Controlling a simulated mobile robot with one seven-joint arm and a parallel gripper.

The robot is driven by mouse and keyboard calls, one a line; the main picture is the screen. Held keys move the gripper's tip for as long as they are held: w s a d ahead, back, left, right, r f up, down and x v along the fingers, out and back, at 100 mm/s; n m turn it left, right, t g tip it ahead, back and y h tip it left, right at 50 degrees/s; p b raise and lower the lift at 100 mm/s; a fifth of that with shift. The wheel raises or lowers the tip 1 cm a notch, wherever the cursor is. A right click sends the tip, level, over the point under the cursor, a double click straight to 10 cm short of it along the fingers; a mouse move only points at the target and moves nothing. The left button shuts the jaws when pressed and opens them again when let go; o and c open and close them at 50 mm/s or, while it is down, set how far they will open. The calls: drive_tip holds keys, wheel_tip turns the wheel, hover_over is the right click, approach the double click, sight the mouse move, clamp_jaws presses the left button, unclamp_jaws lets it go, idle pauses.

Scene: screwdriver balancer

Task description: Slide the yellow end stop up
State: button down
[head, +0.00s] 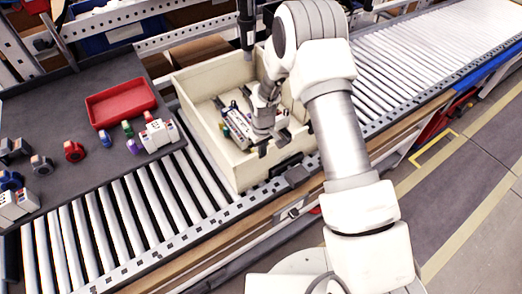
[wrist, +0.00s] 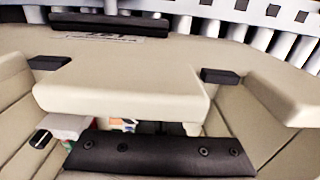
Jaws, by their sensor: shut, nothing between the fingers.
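My gripper (head: 262,130) is lowered into a cream bin (head: 212,143) on the roller conveyor in the head view. It is shut with nothing held, and its tips are small and partly hidden by my own wrist. A black hanging tool (head: 246,25) shows above the bin's far side, its top cut off by the frame. I cannot make out a yellow end stop in either view. The wrist view shows cream bin surfaces (wrist: 235,45) close up and a dark bar with bolts (wrist: 160,154).
Several small parts lie in the bin, including a grey and white one (head: 236,122). A dark table (head: 60,110) at the left holds a red tray (head: 120,102) and loose coloured parts. The rollers (head: 430,55) at the upper right are empty.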

idle(0.3)
drive_tip(key=shift+w+a+b, duration=0.4)
drive_tip(key=shift+w+a, duration=0.05)
drive_tip(key=shift+w, duration=0.2)
drive_tip(key=shift+w+a+b, duration=0.35)
drive_tip(key=shift+w+a, duration=0.05)
drive_tip(key=shift+w, duration=0.2)
drive_tip(key=shift+w+a+b, duration=0.8)
drive_tip(key=shift+w+b, duration=0.35)
drive_tip(key=shift+b, duration=0.65)
idle(3.7)
drive_tip(key=shift+s+d, duration=0.25)
drive_tip(key=shift+s, duration=0.1)
idle(0.7)
